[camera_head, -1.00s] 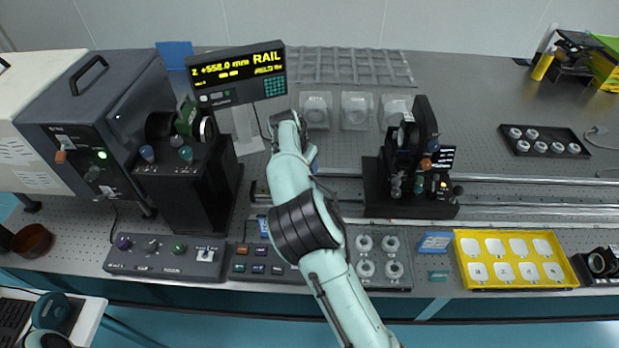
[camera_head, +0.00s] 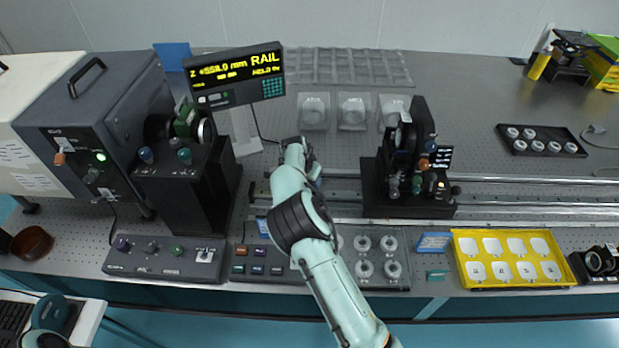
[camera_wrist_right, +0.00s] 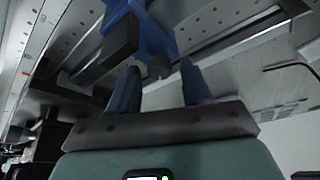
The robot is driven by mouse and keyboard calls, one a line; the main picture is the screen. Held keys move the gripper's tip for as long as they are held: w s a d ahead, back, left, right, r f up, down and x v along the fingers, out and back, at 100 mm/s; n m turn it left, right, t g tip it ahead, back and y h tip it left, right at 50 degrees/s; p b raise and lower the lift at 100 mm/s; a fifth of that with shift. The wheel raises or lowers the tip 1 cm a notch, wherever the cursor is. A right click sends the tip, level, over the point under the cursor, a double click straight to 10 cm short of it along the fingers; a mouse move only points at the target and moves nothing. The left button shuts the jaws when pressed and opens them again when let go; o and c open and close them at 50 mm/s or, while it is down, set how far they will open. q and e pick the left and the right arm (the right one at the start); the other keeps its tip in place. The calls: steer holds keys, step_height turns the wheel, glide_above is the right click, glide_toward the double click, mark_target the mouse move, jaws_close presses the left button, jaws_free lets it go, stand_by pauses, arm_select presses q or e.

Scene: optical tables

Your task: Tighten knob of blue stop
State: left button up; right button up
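The blue stop (camera_wrist_right: 145,30) is at the top of the right wrist view, by a metal rail. Its dark knob (camera_wrist_right: 159,67) points toward my right gripper (camera_wrist_right: 158,85). The two fingers are apart, one on each side of the knob's line, with a visible gap; I see no contact. The knob lies just beyond or between the fingertips; the exact depth is unclear. In the head view my right arm reaches to the rail (camera_head: 345,190) and its hand (camera_head: 300,150) hides most of the stop.
A black carriage with optics (camera_head: 408,165) sits on the rail to the right. A black tower (camera_head: 188,195) stands left. The rail display (camera_head: 235,75) is behind. A control box (camera_head: 165,258), a grey ring tray (camera_head: 375,260) and a yellow tray (camera_head: 510,258) line the front.

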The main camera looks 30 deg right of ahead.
jaws_close()
arm_select(q)
steer(key=shift+s+f, duration=0.1)
arm_select(e)
steer(key=shift+n+b, duration=0.4)
steer(key=shift+n, duration=0.4)
steer(key=shift+s+d+n+t+y+b, duration=0.1)
steer(key=shift+n+t+y+b, duration=0.45)
steer(key=shift+n, duration=0.55)
steer(key=shift+n+t+y, duration=0.25)
steer(key=shift+n+y, duration=0.1)
steer(key=shift+n, duration=0.65)
arm_select(q)
steer(key=shift+s+f, duration=1.45)
arm_select(e)
steer(key=shift+n+y, duration=0.3)
steer(key=shift+n, duration=0.6)
steer(key=shift+o, duration=1.2)
jaws_free()
